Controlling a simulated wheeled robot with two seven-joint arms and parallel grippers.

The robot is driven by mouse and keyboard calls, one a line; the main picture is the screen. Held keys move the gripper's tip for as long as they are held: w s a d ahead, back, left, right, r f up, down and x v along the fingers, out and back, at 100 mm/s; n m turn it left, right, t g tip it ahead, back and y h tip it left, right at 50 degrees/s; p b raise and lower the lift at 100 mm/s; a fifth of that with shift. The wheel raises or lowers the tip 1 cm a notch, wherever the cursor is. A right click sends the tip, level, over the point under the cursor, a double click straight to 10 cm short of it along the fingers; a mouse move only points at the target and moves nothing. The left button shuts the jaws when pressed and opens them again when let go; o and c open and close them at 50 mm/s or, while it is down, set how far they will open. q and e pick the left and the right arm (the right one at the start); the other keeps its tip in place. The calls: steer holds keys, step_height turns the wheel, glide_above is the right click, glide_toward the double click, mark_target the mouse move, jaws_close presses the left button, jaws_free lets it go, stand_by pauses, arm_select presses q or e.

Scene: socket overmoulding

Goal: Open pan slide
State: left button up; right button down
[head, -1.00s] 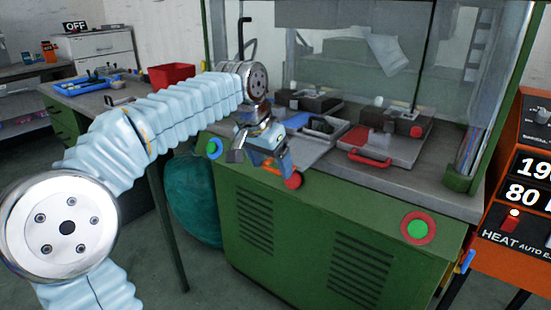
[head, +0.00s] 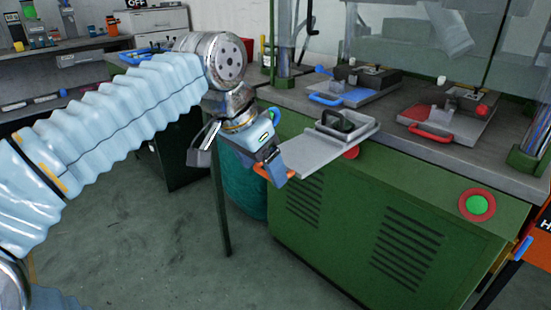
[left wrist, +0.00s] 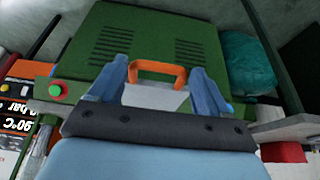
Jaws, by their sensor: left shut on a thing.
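The pan slide (head: 312,158) is a flat grey plate that sticks out past the front edge of the green press cabinet. A grey pan (head: 357,133) with a dark handled piece in it sits on the slide's inner part. My left gripper (head: 273,172) is shut on the slide's orange handle (head: 261,171) at its outer end. In the left wrist view, the orange handle (left wrist: 157,71) shows between the blue fingers, with part of the grey plate (left wrist: 158,97) below it. My right gripper is not in view.
A blue-handled mould plate (head: 350,97) and a red-handled one (head: 445,125) lie on the press table (head: 500,158). A red-ringed green button (head: 477,204) is on the cabinet front (head: 345,230). A teal bin (head: 240,180) stands left of the cabinet. The floor in front is clear.

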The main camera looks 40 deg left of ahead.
arm_select(q)
steer(key=shift+s+d, duration=0.1)
steer(key=shift+s, duration=0.3)
steer(key=o, duration=1.3)
steer(key=shift+c, duration=0.2)
steer(key=p+v, duration=0.3)
steer(key=v, duration=1)
steer(key=shift+r, duration=0.35)
